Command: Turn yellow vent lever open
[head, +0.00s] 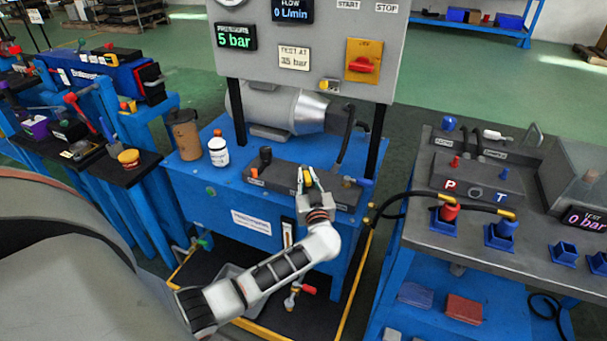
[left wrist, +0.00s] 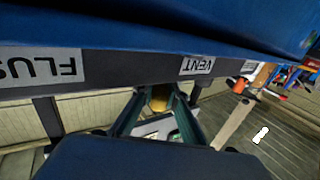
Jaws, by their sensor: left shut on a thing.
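The yellow vent lever (head: 307,177) is on the dark valve block on top of the blue test stand. My left gripper (head: 311,187) reaches it from the front and is shut on it. In the left wrist view the yellow lever (left wrist: 159,97) shows between the two fingers of my left gripper (left wrist: 158,108). The VENT label (left wrist: 197,65) is close by, upside down in that view. The fingers hide much of the lever, so I cannot tell its angle exactly. My right gripper is not in view.
A white bottle (head: 218,151) and a brown container (head: 186,134) stand left. The panel above reads 5 bar (head: 236,37).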

